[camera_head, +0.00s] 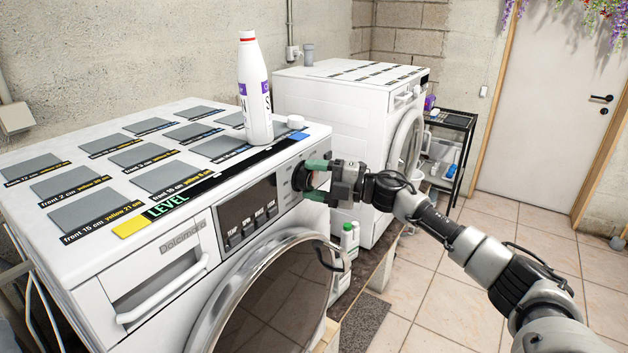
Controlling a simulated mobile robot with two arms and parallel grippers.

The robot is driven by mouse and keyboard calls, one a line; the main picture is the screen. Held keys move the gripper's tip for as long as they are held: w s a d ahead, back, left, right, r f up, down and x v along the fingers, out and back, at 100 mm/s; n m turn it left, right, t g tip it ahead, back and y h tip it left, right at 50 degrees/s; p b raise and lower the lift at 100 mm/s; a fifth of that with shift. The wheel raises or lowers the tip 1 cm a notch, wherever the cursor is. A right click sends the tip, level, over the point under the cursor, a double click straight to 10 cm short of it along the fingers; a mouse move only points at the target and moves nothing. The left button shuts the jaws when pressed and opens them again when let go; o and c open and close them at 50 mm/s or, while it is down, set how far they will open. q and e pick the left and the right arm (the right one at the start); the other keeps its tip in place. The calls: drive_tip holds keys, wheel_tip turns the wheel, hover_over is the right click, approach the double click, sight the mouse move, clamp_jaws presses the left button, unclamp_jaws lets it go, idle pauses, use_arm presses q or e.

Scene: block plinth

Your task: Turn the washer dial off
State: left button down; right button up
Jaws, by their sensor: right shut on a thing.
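The white washer (120,262) stands in front on the left, with a dark control panel (246,212) on its front. The round dial (299,177) is at the right end of the panel, mostly hidden by my right gripper. My right gripper (312,181) comes in from the right, with green-tipped fingers shut around the dial, one above and one below. The dial's pointer setting cannot be read from here. My left gripper is not in view.
A second white machine (335,110) stands behind. Bottles (348,243) stand between the machines. Tiled floor (440,290) on the right is clear.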

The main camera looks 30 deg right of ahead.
drive_tip(key=shift+f, duration=0.1)
drive_tip(key=o, duration=0.9)
drive_tip(key=b+v, duration=0.4)
drive_tip(key=v, duration=0.6)
drive_tip(key=shift+s+d+b, duration=0.2)
drive_tip(key=shift+s+b, duration=0.1)
drive_tip(key=shift+b, duration=0.05)
